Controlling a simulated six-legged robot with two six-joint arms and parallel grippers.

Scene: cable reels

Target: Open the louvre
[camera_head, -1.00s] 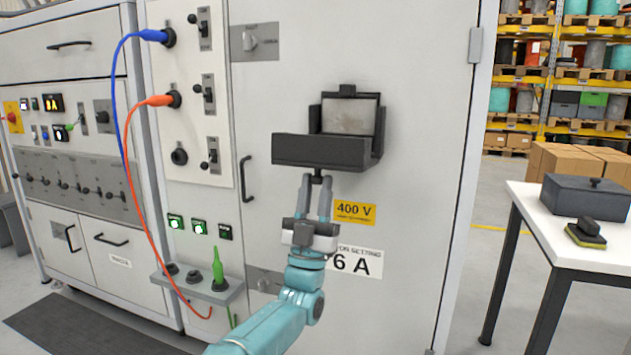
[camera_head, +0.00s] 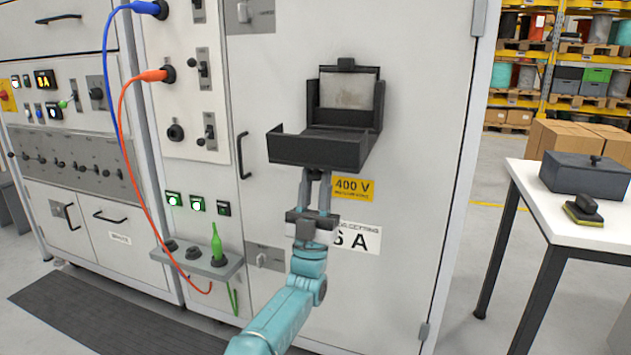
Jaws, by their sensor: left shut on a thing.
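The louvre (camera_head: 318,150) is a dark flap in a dark frame on the light grey cabinet door. It is tilted out and down, and its inner side and the pale panel (camera_head: 347,92) behind it show. My left gripper (camera_head: 315,178) comes up from below and is shut at the underside of the flap's front edge. The fingertips hide the part they hold, most likely the louvre's small knob. My right gripper is not in view.
A yellow 400 V label (camera_head: 353,188) is just right of my gripper. Blue and orange cables (camera_head: 127,150) hang at the left. A white table (camera_head: 560,215) with a dark lidded box (camera_head: 588,173) stands at the right.

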